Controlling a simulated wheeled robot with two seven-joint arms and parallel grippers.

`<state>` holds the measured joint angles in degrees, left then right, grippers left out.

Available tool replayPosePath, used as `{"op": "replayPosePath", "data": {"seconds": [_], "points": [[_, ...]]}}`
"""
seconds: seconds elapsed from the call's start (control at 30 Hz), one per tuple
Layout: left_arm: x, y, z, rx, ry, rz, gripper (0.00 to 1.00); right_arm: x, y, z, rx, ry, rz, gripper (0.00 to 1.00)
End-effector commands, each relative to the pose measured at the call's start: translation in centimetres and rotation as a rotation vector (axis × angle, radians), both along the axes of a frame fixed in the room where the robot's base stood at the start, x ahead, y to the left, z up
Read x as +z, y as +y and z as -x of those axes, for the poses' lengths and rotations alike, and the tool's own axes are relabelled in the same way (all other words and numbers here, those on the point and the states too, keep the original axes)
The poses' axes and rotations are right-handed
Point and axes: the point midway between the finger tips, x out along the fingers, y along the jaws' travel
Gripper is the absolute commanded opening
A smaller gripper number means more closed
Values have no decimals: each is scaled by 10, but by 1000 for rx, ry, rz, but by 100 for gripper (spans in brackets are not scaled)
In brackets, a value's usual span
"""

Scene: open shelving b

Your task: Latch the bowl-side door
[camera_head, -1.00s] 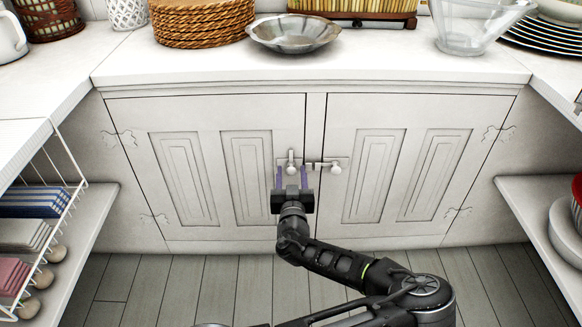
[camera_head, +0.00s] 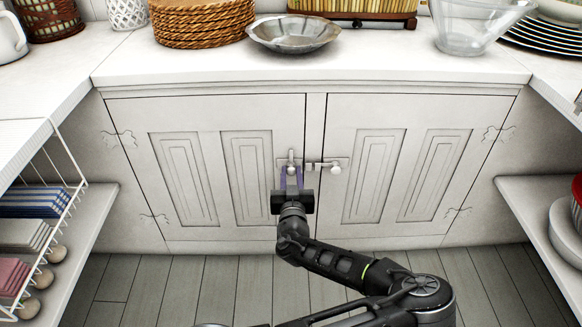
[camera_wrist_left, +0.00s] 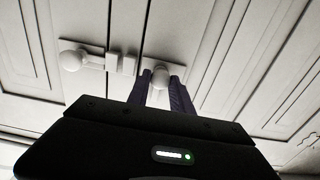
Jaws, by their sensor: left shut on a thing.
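Two white panelled cupboard doors, the left door (camera_head: 211,180) and the right door (camera_head: 392,170), look closed in the head view. Each bears a pale latch with a knob by the centre post. The left latch (camera_head: 291,155) stands upright; the right latch (camera_head: 333,165) lies level, its bar reaching towards the post. My left gripper (camera_head: 291,177) is shut on the left latch's knob. In the wrist view the fingers flank that knob (camera_wrist_left: 160,76), and the other knob (camera_wrist_left: 72,60) shows at left. My right gripper is out of view.
A metal bowl (camera_head: 293,34) stands on the counter (camera_head: 330,70) above the doors, and a glass bowl (camera_head: 477,28) stands at right. Side shelves flank the doors: a wire rack with folded cloths (camera_head: 30,202) at left, bowls (camera_head: 566,235) at right. The floor before the doors is clear.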

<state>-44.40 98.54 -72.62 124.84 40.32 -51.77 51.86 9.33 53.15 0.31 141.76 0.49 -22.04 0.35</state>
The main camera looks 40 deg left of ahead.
Motion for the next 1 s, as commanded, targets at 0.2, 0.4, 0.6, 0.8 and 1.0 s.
{"op": "replayPosePath", "data": {"seconds": [0.2, 0.4, 0.6, 0.8, 1.0], "points": [[0, 0, 0, 0, 1, -1, 0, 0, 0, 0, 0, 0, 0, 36], [-1, 0, 0, -1, 98, -129, 0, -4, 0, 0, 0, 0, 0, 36], [-1, 0, 0, 0, 284, -375, 0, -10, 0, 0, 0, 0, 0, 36], [0, 1, 1, 2, 320, -420, 0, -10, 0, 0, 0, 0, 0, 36], [0, 1, 1, 2, 334, -439, 0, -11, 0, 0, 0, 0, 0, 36]]}}
